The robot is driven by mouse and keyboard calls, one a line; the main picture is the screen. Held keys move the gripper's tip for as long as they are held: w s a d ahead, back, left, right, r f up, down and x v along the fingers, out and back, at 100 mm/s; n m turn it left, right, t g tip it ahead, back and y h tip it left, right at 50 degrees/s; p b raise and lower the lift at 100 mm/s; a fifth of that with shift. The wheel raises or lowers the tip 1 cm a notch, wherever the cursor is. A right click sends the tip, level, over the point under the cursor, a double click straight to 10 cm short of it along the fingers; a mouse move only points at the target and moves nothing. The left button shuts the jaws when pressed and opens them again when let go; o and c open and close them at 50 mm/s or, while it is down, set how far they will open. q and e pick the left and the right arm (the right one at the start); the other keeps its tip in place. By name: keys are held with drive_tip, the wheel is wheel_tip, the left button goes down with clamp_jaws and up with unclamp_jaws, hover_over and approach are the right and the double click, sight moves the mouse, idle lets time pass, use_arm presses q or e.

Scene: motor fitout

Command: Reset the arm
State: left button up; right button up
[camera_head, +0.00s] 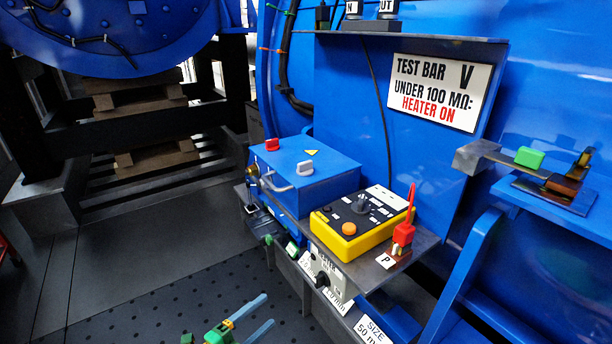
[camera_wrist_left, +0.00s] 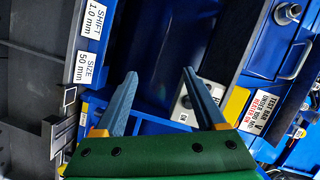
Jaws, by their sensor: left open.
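My left gripper (camera_head: 268,309) is at the bottom edge of the head view, over the dark dotted floor mat and left of the tester shelf. Its two blue-grey fingers stand apart with nothing between them. In the left wrist view the same gripper (camera_wrist_left: 160,76) shows open fingers in front of a green palm, empty, with the blue stand behind them. Most of the left arm is cut off below the head view. My right gripper is in neither view.
A blue box (camera_head: 308,170) and a yellow tester (camera_head: 360,218) stand on the shelf, with a red clip (camera_head: 404,236) at its right. A grey switch panel (camera_head: 326,272) faces front below. A blue bracket (camera_head: 560,205) juts out at right. The floor mat (camera_head: 180,290) is clear.

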use_arm(q)
drive_tip(key=s+a+f+n+g+y, duration=0.2)
drive_tip(key=s+a+f+n+y, duration=0.35)
drive_tip(key=f, duration=0.55)
drive_tip(key=s+a+f+n+g+y, duration=0.3)
drive_tip(key=s+f+n, duration=0.45)
drive_tip(key=f, duration=0.35)
drive_tip(key=s+f+n+g, duration=0.25)
drive_tip(key=s+f, duration=0.35)
drive_tip(key=s, duration=0.6)
drive_tip(key=s+d+f+n+g+y, duration=0.1)
drive_tip(key=s+n+g, duration=0.1)
drive_tip(key=s, duration=0.5)
drive_tip(key=s+d+f+n+g, duration=0.1)
drive_tip(key=s+f+g, duration=0.15)
drive_tip(key=s, duration=0.45)
wheel_tip(320, 180, up, 17)
drive_tip(key=w+p, duration=0.1)
drive_tip(key=p, duration=1.5)
drive_tip(key=shift+a+r+p, duration=0.15)
drive_tip(key=shift+a+p, duration=0.15)
drive_tip(key=shift+a, duration=0.1)
